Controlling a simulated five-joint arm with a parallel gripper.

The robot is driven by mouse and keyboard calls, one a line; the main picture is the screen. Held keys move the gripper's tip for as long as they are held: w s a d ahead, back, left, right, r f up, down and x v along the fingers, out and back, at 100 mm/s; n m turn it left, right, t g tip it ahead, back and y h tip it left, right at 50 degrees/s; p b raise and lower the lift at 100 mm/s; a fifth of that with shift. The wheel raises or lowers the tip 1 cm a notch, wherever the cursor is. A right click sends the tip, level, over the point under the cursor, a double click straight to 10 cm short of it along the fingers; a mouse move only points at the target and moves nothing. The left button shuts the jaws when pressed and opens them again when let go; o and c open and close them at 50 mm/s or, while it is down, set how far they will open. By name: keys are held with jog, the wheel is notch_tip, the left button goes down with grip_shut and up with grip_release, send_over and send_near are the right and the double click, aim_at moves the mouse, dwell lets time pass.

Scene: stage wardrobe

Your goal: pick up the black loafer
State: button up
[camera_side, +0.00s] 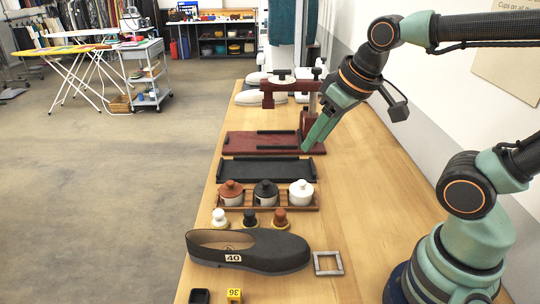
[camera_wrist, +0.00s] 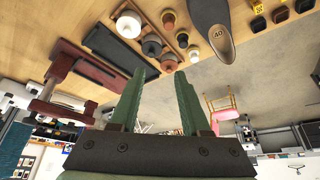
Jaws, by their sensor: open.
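The black loafer (camera_side: 250,249) lies on the front part of the wooden table, its toe to the right and its open heel end to the left. A white label reading 40 is on its side. It also shows at the top right of the wrist view (camera_wrist: 213,22), upside down and partly cut off. My gripper (camera_side: 312,143) hangs in the air over the table, near the dark tray and well behind the loafer. In the wrist view my gripper's two green fingers (camera_wrist: 158,90) stand apart with nothing between them.
A rack with several lidded pots (camera_side: 264,208) and several small knobbed pieces (camera_side: 248,219) stand behind the loafer. A square grey frame (camera_side: 328,263) lies right of it. A yellow block (camera_side: 234,295) and a black block (camera_side: 199,296) are in front. A black tray (camera_side: 268,169) and red press (camera_side: 262,143) are farther back.

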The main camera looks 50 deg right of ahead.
jog(key=w+a+f+n+g, duration=0.2)
jog(key=w+a+f+g, duration=0.15)
jog(key=a, duration=0.55)
jog(key=n+g, duration=0.2)
send_over(249, 247)
jog(key=s+a, duration=0.4)
notch_tip(249, 247, down, 6)
jog(key=shift+w+a+f, duration=0.1)
jog(key=shift+w+f, duration=0.05)
jog(key=shift+f, duration=1.85)
jog(key=shift+w+d+f, duration=0.1)
jog(key=shift+w+f, duration=0.1)
jog(key=shift+f, duration=1.85)
jog(key=shift+w+a+f, duration=0.1)
jog(key=shift+w+f, duration=0.05)
jog(key=shift+f, duration=1.85)
grip_shut()
